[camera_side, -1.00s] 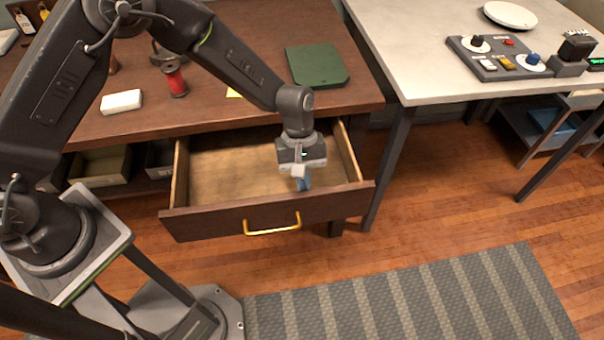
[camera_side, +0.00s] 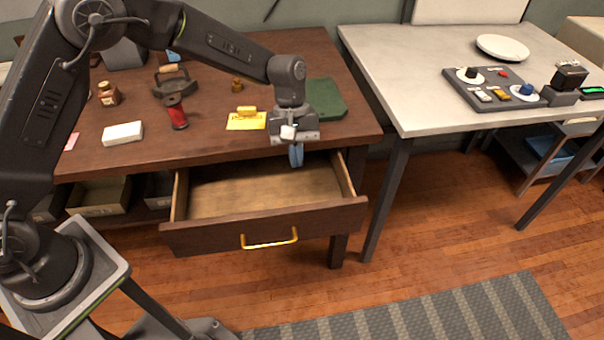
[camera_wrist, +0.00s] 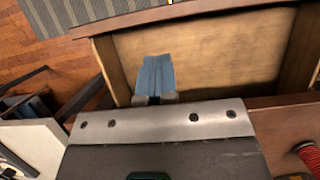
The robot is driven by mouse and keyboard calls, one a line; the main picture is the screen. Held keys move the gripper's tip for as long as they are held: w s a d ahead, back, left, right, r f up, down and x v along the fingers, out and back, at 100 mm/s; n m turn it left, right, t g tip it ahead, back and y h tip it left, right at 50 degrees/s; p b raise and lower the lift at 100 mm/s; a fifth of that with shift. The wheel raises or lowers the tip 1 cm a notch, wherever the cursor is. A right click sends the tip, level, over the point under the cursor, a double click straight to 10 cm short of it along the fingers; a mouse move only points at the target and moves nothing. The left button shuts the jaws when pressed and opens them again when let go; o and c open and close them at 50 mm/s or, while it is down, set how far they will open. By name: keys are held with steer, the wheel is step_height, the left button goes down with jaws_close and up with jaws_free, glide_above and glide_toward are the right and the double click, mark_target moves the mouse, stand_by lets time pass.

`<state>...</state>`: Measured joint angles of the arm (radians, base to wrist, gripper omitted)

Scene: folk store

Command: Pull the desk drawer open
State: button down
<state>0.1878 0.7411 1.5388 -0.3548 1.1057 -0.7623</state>
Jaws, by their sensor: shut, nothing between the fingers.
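The desk drawer (camera_side: 265,226) stands pulled well out from under the brown desk, and its bare wooden inside shows. Its yellow handle (camera_side: 269,239) is on the front panel, with nothing on it. My gripper (camera_side: 296,156) is above the rear right part of the drawer, near the desk's front edge, pointing down. Its blue fingers are together and empty, apart from the handle. In the wrist view the shut fingers (camera_wrist: 155,76) show over the drawer's floor (camera_wrist: 220,55). The wrist view cuts off most of the handle.
The desk top (camera_side: 215,140) holds a white block (camera_side: 122,133), a red spool-like item (camera_side: 177,115), yellow notes (camera_side: 246,120) and a green mat (camera_side: 325,100). A pale table (camera_side: 420,80) with a control panel (camera_side: 497,88) stands at the right. Floor before the drawer is clear.

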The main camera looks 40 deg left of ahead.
mark_target(337, 214)
steer(key=w+a+f+m+t+h, duration=0.3)
steer(key=w+m, duration=0.5)
steer(key=m, duration=1.1)
steer(key=shift+g+h, duration=0.5)
steer(key=shift+h, duration=0.1)
steer(key=x, duration=0.4)
steer(key=s+x, duration=0.1)
steer(key=x, duration=0.3)
steer(key=s+d+r+x, duration=0.1)
steer(key=x, duration=0.4)
steer(key=shift+d, duration=0.2)
steer(key=shift+s+d, duration=0.35)
steer(key=s+d, duration=0.4)
